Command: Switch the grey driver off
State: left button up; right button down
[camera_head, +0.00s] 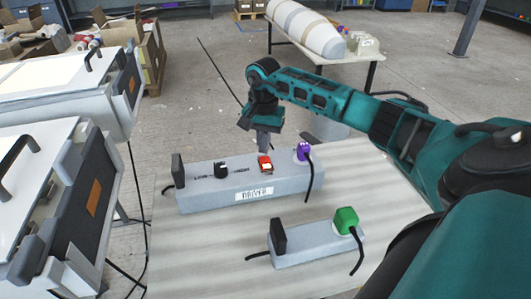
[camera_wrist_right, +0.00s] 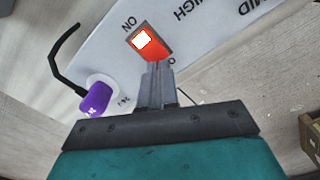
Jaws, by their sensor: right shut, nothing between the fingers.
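The grey driver (camera_head: 290,186) is a long box on the table, with a label on its front. Its red rocker switch (camera_head: 266,165) is on top, between a black knob (camera_head: 221,170) and a purple plug (camera_head: 303,151). In the right wrist view the switch (camera_wrist_right: 149,40) has a bright white patch near the end marked ON; the other end's marking is partly hidden by my fingers. My right gripper (camera_head: 263,149) is shut and empty, pointing down, its fingertips (camera_wrist_right: 158,68) at the switch end away from ON. I cannot tell whether they touch. My left gripper is not in view.
A smaller grey box (camera_head: 305,250) with a green plug (camera_head: 346,219) stands nearer on the table (camera_head: 210,255). Cables hang from both boxes. White cabinets (camera_head: 35,180) stand at the left. A far table (camera_head: 375,58) carries a long wrapped mould (camera_head: 305,29).

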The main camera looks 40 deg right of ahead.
aim_at(264, 157)
jog(key=shift+f+b, duration=0.75)
jog(key=shift+f, duration=0.25)
dwell(0.9)
jog(key=shift+r, duration=0.1)
jog(key=shift+r+p, duration=2.65)
jog(key=shift+r, duration=0.8)
jog(key=shift+s+f, duration=0.1)
